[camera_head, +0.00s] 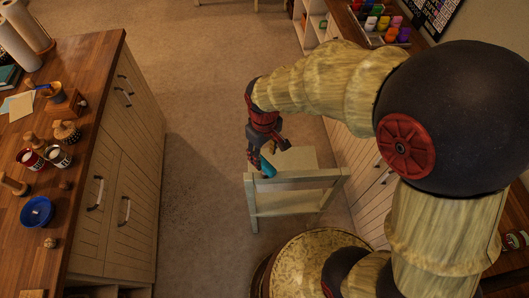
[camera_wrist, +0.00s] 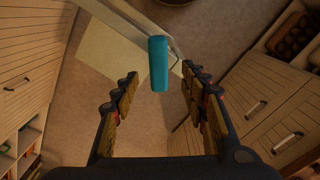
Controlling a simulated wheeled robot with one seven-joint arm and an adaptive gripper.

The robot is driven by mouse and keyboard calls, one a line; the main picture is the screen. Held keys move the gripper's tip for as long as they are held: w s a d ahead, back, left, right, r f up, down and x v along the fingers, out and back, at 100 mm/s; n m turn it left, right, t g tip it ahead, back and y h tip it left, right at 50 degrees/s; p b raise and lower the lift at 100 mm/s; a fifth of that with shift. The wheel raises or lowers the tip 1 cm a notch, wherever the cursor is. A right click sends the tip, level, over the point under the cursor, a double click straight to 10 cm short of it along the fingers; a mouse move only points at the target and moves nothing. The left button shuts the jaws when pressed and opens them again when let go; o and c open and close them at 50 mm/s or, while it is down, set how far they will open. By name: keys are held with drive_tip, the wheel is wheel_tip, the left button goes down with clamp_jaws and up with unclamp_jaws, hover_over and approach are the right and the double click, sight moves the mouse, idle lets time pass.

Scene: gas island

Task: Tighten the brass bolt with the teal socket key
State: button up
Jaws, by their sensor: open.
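The teal socket key (camera_head: 268,166) shows at the near left edge of a small pale table (camera_head: 302,158). In the wrist view the key's teal handle (camera_wrist: 158,62) points up the picture, with a thin bent metal shaft beside it. My gripper (camera_head: 266,155) is above the table's left side. In the wrist view my gripper (camera_wrist: 160,76) is open, with the handle between the fingertips and gaps on both sides. I cannot tell whether the key touches the table. I cannot make out the brass bolt in either view.
A wooden counter (camera_head: 95,110) on the left holds a blue bowl (camera_head: 37,212), cups and small wooden items. Pale cabinets (camera_head: 362,190) stand close on the right, with coloured containers (camera_head: 383,25) on the worktop. The carpet (camera_head: 205,130) between is clear.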

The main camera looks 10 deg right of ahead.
sight(265, 163)
wheel_tip(265, 163, down, 7)
drive_tip(key=shift+d+b, duration=0.1)
drive_tip(key=shift+b, duration=0.55)
drive_tip(key=shift+c, duration=0.3)
clamp_jaws()
idle(0.5)
